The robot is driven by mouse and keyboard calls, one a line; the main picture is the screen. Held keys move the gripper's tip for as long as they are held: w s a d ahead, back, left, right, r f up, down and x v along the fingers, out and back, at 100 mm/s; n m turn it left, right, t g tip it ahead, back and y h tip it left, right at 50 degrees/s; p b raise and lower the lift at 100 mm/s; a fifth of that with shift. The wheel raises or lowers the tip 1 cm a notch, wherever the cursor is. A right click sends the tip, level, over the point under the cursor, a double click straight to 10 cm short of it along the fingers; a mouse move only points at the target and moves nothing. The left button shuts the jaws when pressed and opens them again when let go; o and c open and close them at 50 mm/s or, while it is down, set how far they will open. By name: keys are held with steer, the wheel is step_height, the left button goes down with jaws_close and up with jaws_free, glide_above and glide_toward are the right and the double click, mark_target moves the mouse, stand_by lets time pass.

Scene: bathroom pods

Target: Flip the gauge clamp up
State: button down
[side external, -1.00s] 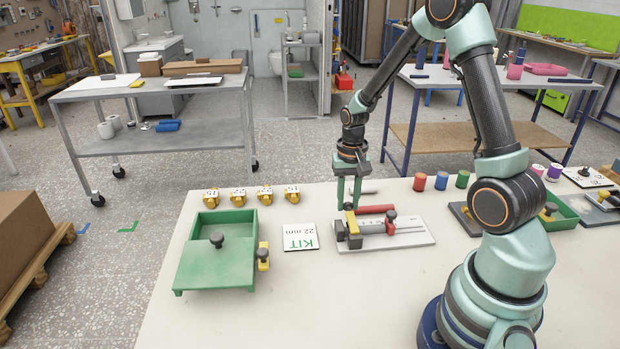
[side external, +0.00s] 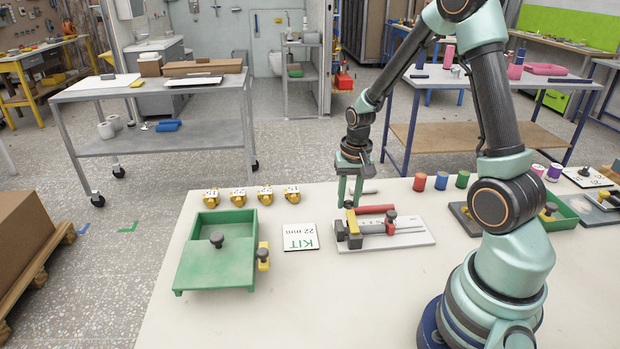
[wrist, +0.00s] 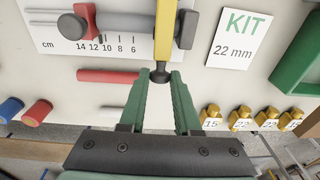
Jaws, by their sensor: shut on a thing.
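The gauge (side external: 410,238) is a light plate with a centimetre scale, lying on the white table; it also shows in the wrist view (wrist: 60,45). Its clamp has a yellow arm (wrist: 165,30) with a dark round knob (wrist: 160,75) at its end. My gripper (side external: 350,204) is at the gauge's far left. In the wrist view my gripper's green fingertips (wrist: 161,78) are on either side of the knob, shut on it. In the side view, the fingers partly hide the knob, and the arm's tilt is hard to tell.
A red cylinder (side external: 376,209) lies just behind the gauge. A KIT card (side external: 299,237) and a green box (side external: 215,265) stand to its left. Several yellow numbered pieces (side external: 238,195) line the table's back. Red, blue and green cylinders (side external: 441,181) stand at the back right.

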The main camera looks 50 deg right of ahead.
mark_target(351, 215)
steer(key=shift+a+r, duration=0.15)
steer(key=shift+r, duration=0.2)
steer(key=shift+s+a+r, duration=0.25)
steer(key=shift+r, duration=0.2)
steer(key=shift+s+a+r, duration=0.2)
steer(key=shift+r, duration=0.25)
steer(key=shift+s+a+r, duration=0.85)
steer(key=shift+s+r, duration=0.05)
steer(key=shift+s+a+r, duration=0.3)
steer(key=shift+s+a, duration=0.2)
steer(key=shift+s+a+r, duration=0.25)
steer(key=shift+s+a, duration=0.2)
steer(key=shift+a, duration=0.05)
steer(key=shift+s+a+r, duration=0.15)
steer(key=shift+s+a, duration=0.5)
steer(key=shift+s, duration=0.05)
steer(key=c, duration=1.6)
jaws_free()
steer(key=shift+s+a, duration=0.55)
steer(key=c, duration=0.6)
jaws_free()
steer(key=shift+c, duration=0.2)
